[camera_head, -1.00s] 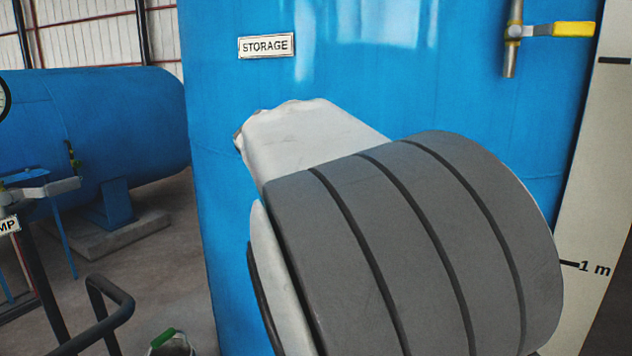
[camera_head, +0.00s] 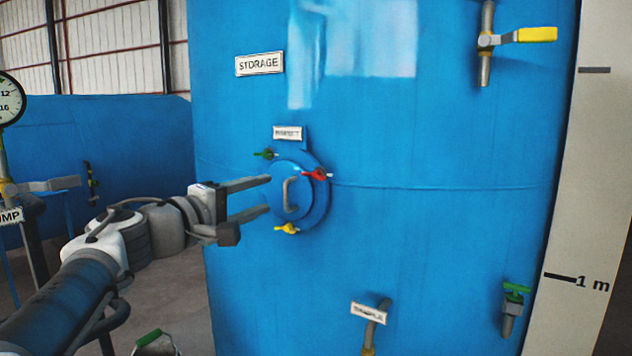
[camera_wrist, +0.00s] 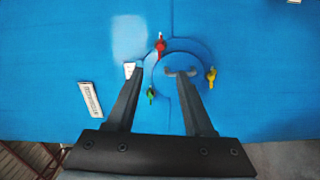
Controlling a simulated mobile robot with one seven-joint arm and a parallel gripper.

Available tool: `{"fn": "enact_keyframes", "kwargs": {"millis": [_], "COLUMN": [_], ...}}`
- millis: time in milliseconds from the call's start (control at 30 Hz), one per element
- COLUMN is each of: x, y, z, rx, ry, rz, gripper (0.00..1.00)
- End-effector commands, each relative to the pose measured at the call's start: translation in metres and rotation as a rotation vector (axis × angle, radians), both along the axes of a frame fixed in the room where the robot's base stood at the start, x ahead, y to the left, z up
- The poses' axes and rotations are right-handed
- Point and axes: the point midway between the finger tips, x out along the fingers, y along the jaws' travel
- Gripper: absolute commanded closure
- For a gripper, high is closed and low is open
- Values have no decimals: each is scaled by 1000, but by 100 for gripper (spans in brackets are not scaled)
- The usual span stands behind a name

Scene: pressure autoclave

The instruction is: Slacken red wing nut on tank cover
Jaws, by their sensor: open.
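The red wing nut (camera_head: 316,175) sits on the upper right rim of a round blue cover (camera_head: 309,204) on the big blue tank. It also shows in the wrist view (camera_wrist: 160,45), above and between my finger ends. A green wing nut (camera_head: 266,154) is at the cover's upper left and a yellow one (camera_head: 288,229) at its bottom. A grey handle (camera_head: 288,194) stands on the cover. My gripper (camera_head: 267,196) is open and empty in front of the tank, left of the handle. In the wrist view, my fingers (camera_wrist: 154,73) overlap the cover's near part.
A yellow-handled valve (camera_head: 524,36) is top right, a green-handled valve (camera_head: 514,300) lower right, and a labelled pipe (camera_head: 375,322) below. The tank face right of the cover is clear.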

Motion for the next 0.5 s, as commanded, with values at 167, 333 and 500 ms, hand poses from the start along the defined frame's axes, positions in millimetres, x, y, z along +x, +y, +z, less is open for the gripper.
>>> {"fn": "enact_keyframes", "kwargs": {"millis": [167,333,500], "x": [20,46,72], "y": [-15,-33,-50], "z": [1,1,2], "rx": [2,3,3], "ry": [-1,0,0], "rz": [-5,-6,-5], "gripper": [48,48,48]}}
